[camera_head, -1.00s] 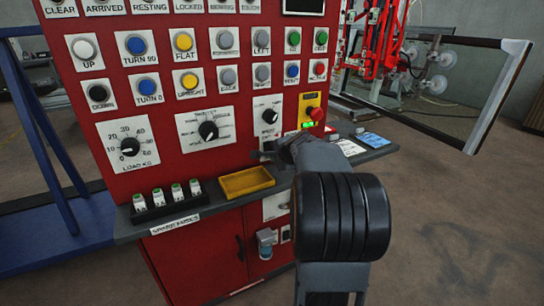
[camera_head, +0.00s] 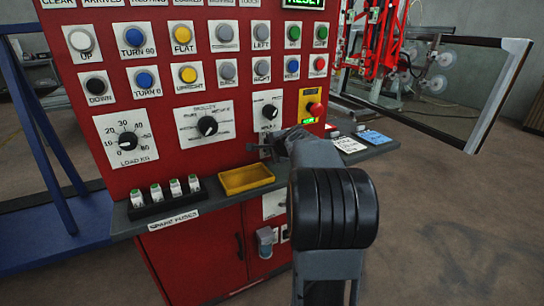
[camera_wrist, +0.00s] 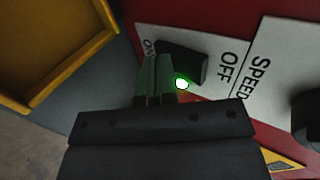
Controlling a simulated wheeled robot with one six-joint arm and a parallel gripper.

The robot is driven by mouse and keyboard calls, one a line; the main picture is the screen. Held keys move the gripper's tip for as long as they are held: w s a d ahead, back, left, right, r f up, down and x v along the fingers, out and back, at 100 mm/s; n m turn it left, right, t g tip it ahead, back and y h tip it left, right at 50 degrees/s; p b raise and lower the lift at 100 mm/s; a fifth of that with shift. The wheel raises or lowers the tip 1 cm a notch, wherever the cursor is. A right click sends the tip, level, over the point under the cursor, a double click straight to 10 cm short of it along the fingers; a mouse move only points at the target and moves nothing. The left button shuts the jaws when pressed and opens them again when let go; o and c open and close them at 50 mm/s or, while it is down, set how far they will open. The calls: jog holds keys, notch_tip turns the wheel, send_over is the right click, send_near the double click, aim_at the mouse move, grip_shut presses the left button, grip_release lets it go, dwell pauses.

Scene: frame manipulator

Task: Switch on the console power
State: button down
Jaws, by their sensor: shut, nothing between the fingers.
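The red console (camera_head: 155,180) fills the left and middle of the head view. In the wrist view a black rocker switch (camera_wrist: 188,60) sits on a white plate marked ON and OFF (camera_wrist: 228,62). A bright green-white light (camera_wrist: 181,84) shows beside it. My gripper (camera_wrist: 156,70) is shut and empty, its fingertips at the ON side of the switch; I cannot tell whether they touch it. In the head view my gripper (camera_head: 268,146) is at the panel below the speed knob (camera_head: 270,112), and my arm hides the switch. A display at the top edge (camera_head: 304,3) reads RESET in green.
A red emergency button (camera_head: 315,108) on a yellow plate is right of the speed knob. A yellow tray (camera_head: 246,179) and several spare fuses (camera_head: 175,189) sit on the ledge, with cards (camera_head: 374,137) at its right. Open floor lies to the right.

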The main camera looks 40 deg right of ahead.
jog(key=shift+r, duration=0.15)
jog(key=shift+r+p, duration=0.8)
jog(key=shift+f, duration=0.15)
jog(key=shift+s+a, duration=0.15)
jog(key=shift+s, duration=0.05)
jog(key=v, duration=1.3)
jog(key=shift+s+f+p, duration=0.3)
jog(key=shift+s, duration=0.15)
